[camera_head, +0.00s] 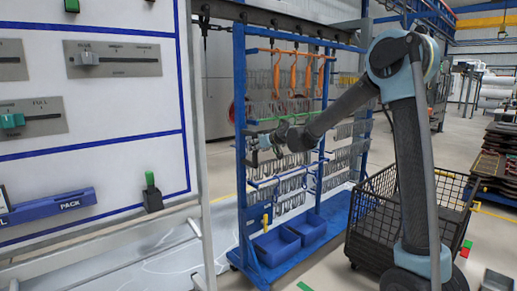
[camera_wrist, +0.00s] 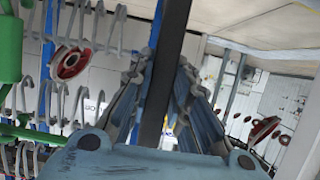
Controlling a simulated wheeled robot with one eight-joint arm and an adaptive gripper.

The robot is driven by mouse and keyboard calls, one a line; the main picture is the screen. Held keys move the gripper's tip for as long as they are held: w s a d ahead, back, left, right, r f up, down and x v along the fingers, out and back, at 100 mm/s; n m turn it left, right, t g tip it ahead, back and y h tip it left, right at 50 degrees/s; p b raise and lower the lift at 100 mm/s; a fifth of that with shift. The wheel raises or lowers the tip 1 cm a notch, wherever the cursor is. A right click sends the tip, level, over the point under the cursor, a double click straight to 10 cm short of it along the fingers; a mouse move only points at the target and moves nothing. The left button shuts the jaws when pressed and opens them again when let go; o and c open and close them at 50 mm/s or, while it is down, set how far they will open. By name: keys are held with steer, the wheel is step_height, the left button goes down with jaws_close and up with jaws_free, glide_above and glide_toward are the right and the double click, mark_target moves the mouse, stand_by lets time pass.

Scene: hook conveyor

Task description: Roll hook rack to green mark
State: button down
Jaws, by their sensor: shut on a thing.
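The hook rack (camera_head: 240,90) is a blue wheeled frame in the middle of the head view. It has rows of grey hooks, orange hangers at the top and two blue bins on its base. My gripper (camera_head: 262,143) is at mid height by the rack's left side. In the wrist view my gripper (camera_wrist: 165,105) has its fingers on both sides of a dark upright bar of the rack (camera_wrist: 170,50) and is shut on it. A green mark (camera_head: 304,287) shows on the floor at the bottom edge, just in front of the rack's base. Another green patch (camera_head: 467,244) lies at the right beside a red one.
A black wire cart (camera_head: 375,225) stands close to the rack's right. A white board with sliders (camera_head: 100,110) and its metal frame stand at the left. Stacked dark panels (camera_head: 495,150) are at far right. An overhead rail (camera_head: 265,15) runs above the rack.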

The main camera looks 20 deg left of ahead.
stand_by(0.3)
steer(key=c, duration=1.5)
jaws_free()
steer(key=shift+v, duration=6)
steer(key=shift+w, duration=0.1)
